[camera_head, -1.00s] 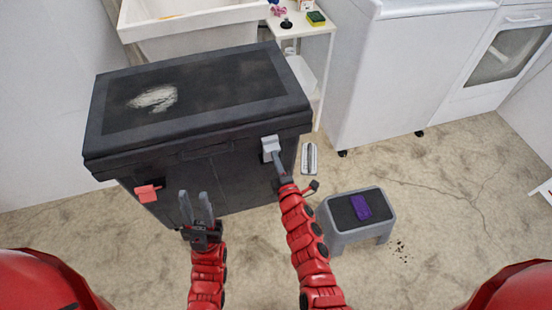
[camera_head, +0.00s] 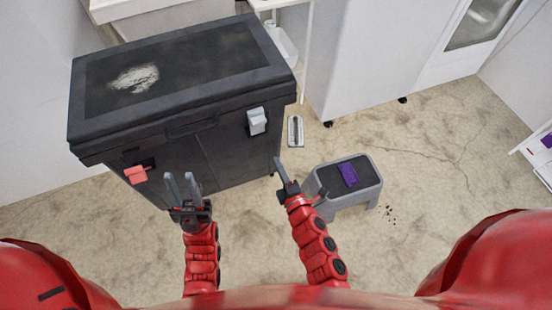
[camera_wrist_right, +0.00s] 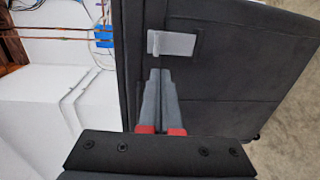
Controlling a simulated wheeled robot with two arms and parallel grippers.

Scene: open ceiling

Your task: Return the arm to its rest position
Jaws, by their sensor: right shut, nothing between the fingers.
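My right gripper (camera_head: 279,163) is shut and empty. It hangs in front of the right part of the dark chest, apart from the grey latch. In the right wrist view its fingers (camera_wrist_right: 160,75) lie together, with the grey latch (camera_wrist_right: 172,43) just beyond the tips. My left gripper (camera_head: 181,177) is open and empty, with its fingers spread, in front of the chest near the red latch.
The dark chest (camera_head: 205,75) stands ahead with its lid down. It bears a grey latch (camera_head: 257,121) and a red latch (camera_head: 136,174). A grey step stool (camera_head: 372,190) with a purple item (camera_head: 348,175) stands to the right.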

